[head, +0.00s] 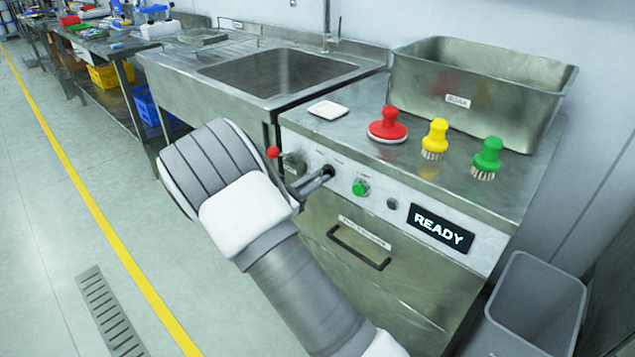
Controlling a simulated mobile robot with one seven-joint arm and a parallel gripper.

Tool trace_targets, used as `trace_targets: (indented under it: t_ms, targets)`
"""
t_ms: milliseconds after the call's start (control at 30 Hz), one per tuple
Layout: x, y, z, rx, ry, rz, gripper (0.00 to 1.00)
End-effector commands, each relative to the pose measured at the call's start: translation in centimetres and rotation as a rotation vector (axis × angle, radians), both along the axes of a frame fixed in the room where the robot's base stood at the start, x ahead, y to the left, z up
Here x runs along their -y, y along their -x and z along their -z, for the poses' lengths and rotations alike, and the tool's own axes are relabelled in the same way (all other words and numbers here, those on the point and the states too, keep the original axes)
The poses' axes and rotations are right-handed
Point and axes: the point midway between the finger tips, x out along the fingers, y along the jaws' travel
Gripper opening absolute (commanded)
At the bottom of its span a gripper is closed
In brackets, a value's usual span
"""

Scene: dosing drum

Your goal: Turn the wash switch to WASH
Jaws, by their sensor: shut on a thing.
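The steel cabinet's sloped front panel (440,215) carries a row of controls with labels too small to read. My gripper (320,178) reaches this panel from the left, with its fingers shut on a small dark switch, taken as the wash switch (328,171). The fingers cover most of the switch, so its setting cannot be read. To the right are a green knob (360,188) and a dark round button (392,204). A lever with a red ball (273,152) is to the left. The display (440,229) reads READY.
Red (388,126), yellow (435,138) and green (487,158) brushes stand on the cabinet top, beside a white dish (328,110) and a steel SOAK basin (400,85). A drawer handle (358,247) is below the panel. A grey bin (530,305) stands at right.

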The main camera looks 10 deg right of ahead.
Motion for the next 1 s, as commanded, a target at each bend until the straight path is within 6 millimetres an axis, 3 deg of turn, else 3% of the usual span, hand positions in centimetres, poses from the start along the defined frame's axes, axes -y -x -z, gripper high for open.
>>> trace_targets:
  t_ms: [400, 1000]
  targets:
    - [-0.10, 0.02, 0.18, 0.204, -0.151, -0.001, 0.00]
    - [-0.09, 0.02, 0.06, 0.256, -0.188, -0.001, 0.00]
